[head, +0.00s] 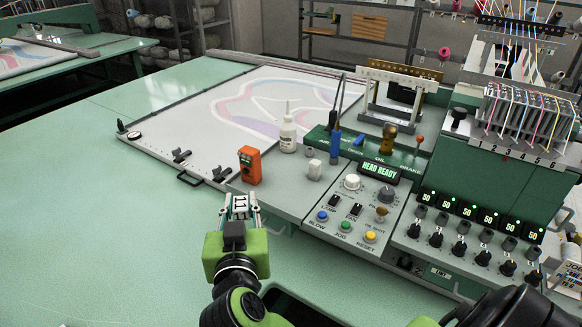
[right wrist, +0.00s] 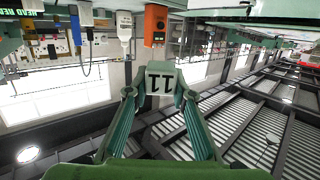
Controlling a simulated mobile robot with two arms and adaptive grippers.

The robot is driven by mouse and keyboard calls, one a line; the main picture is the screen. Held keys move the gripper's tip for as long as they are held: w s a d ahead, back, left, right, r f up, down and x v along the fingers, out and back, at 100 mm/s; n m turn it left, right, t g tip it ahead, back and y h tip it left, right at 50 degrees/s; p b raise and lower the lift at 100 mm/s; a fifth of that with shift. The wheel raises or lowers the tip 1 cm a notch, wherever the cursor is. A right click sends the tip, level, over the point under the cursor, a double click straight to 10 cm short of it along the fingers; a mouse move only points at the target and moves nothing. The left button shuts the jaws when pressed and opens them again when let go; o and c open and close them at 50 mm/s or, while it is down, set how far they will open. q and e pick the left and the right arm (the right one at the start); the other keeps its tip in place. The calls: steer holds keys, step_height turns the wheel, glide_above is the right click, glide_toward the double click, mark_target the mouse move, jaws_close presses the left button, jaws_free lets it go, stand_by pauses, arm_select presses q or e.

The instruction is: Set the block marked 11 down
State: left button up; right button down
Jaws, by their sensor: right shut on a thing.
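The block marked 11 (head: 240,202) is small and white with dark digits. It is between the fingertips of my right gripper (head: 239,209), which is shut on it, over the green table in front of the white panel's near edge. The right wrist view shows the block (right wrist: 160,80) between the two green fingers of the gripper (right wrist: 160,95), its digits facing the camera. The head view does not clearly show whether the block touches the table. My left gripper is not in view.
The control panel (head: 350,205) with knobs and buttons lies to the right. The green table (head: 110,215) is clear to the left.

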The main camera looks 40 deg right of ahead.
steer(key=d+r+m+g+h, duration=0.3)
steer(key=d+r+h, duration=0.1)
steer(key=d, duration=0.3)
steer(key=p, duration=0.2)
glide_above(288, 194)
steer(key=f, duration=0.9)
steer(key=shift+s+a, duration=0.3)
steer(key=shift+a, duration=0.05)
steer(key=shift+w+d+f, duration=0.1)
steer(key=shift+w+f, duration=0.05)
steer(key=shift+f, duration=0.1)
steer(key=f, duration=0.3)
steer(key=shift+w+d+f+p, duration=0.1)
steer(key=shift+w+d+p, duration=0.15)
steer(key=shift+p, duration=0.1)
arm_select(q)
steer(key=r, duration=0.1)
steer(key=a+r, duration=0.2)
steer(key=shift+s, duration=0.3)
arm_select(e)
steer(key=shift+f, duration=0.35)
steer(key=c, duration=1.8)
jaws_free()
steer(key=shift+f, duration=0.15)
steer(key=shift+o, duration=0.2)
